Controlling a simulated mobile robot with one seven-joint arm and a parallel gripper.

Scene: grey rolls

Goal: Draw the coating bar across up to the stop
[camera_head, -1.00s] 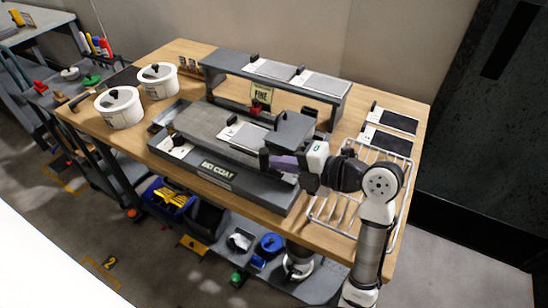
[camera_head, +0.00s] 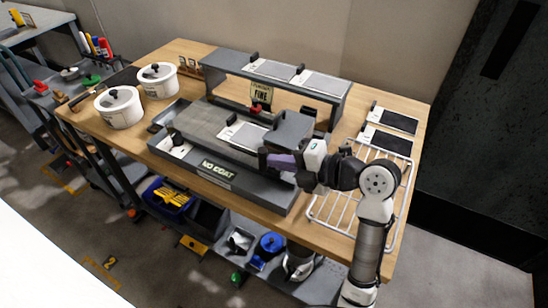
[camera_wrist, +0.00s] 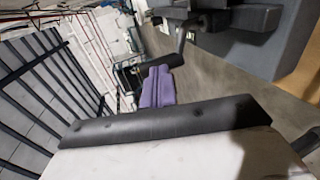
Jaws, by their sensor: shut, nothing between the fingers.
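The coater (camera_head: 205,168) is a long dark grey bench unit with a lettered front and a pale grey bed (camera_head: 203,120). A dark grey block-shaped carriage (camera_head: 291,128) stands at the bed's right end; I cannot make out a separate bar or the stop. My gripper (camera_head: 268,160), with purple fingers, is in front of the carriage near the coater's front edge. In the wrist view my fingers (camera_wrist: 158,87) are shut together with nothing between them. A dark handle-like part (camera_wrist: 178,42) shows just beyond them; I cannot tell whether they touch it.
A grey shelf (camera_head: 225,62) bridges the back of the wooden table, with a "FINE" sign (camera_head: 261,92) below it. White lidded pots (camera_head: 120,110) stand at left. A white wire rack (camera_head: 345,205) and dark panels (camera_head: 388,143) lie at right, near my arm.

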